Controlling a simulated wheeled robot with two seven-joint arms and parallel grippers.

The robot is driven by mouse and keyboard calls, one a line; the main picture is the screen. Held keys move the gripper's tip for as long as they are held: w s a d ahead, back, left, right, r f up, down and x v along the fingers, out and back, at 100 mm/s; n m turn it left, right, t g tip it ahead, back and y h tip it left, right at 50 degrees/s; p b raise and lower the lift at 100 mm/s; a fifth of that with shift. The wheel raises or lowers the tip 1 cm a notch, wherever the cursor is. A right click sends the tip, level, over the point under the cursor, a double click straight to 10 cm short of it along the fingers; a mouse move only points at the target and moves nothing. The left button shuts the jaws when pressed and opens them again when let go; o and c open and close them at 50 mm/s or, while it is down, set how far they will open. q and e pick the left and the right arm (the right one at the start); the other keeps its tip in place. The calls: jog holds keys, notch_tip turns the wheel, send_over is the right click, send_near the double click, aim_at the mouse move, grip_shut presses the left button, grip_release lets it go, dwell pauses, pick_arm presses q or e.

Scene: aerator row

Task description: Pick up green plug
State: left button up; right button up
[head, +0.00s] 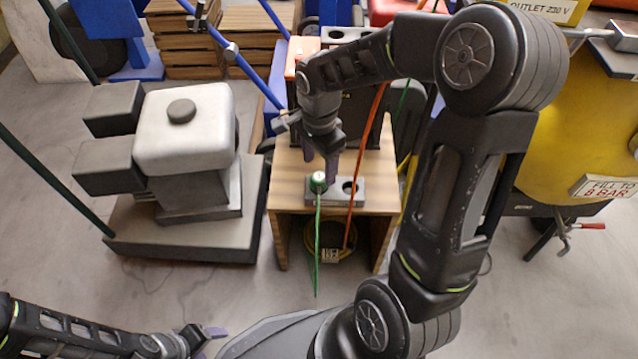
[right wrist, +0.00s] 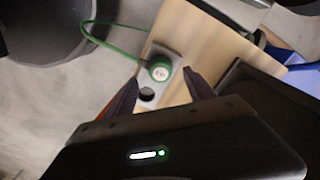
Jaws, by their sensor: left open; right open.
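The green plug (head: 318,181) has a pale round top and a green cord. It stands in a grey metal holder (head: 357,195) on a small wooden table (head: 290,200). In the right wrist view the green plug (right wrist: 159,68) sits in one end of the holder, beside a dark empty hole. My right gripper (head: 321,170) is open, directly above and around the plug's level, with a finger on either side in the head view. Whether the fingers touch it is unclear. My left gripper (head: 217,340) is open and empty at the lower left, far from the table.
An orange cord (head: 366,130) runs down over the table near the holder. A grey and white machine (head: 185,130) stands to the left. A yellow tank (head: 570,130) stands to the right. A coil with a tag (head: 330,255) lies under the table. The floor in front is clear.

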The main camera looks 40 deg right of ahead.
aim_at(319, 176)
notch_tip(319, 176, down, 5)
jog(key=shift+f+b, duration=0.1)
jog(key=shift+b, duration=1.1)
grip_shut()
dwell(0.3)
